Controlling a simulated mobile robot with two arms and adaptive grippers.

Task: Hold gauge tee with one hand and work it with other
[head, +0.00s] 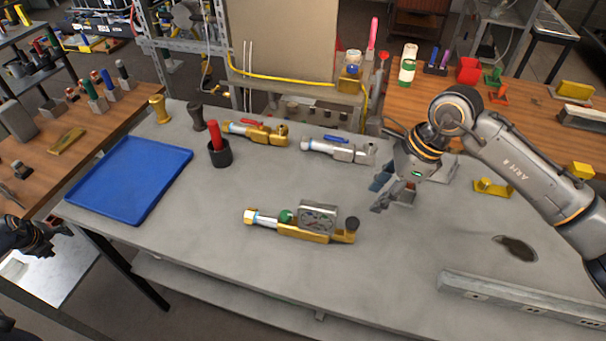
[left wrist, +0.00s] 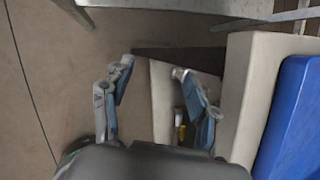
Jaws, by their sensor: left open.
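The gauge tee (head: 318,218) lies on the grey bench, near the middle of the head view. It has a brass body, a round-dial gauge, a green knob and a dark knob at its right end. My right gripper (head: 391,196) hangs above the bench to the right of the gauge tee, apart from it; its fingers look spread and empty. My left gripper (head: 45,238) is at the far left edge of the head view, off the bench, left of the blue tray. In the left wrist view its fingers (left wrist: 154,72) are open with nothing between them.
The blue tray (head: 128,178) lies on the bench's left side. A red-handled brass valve (head: 257,133), a blue-handled silver valve (head: 338,149) and a black cup with a red handle (head: 218,152) stand behind the gauge tee. A grey rail (head: 520,298) lies front right. Bench around the tee is clear.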

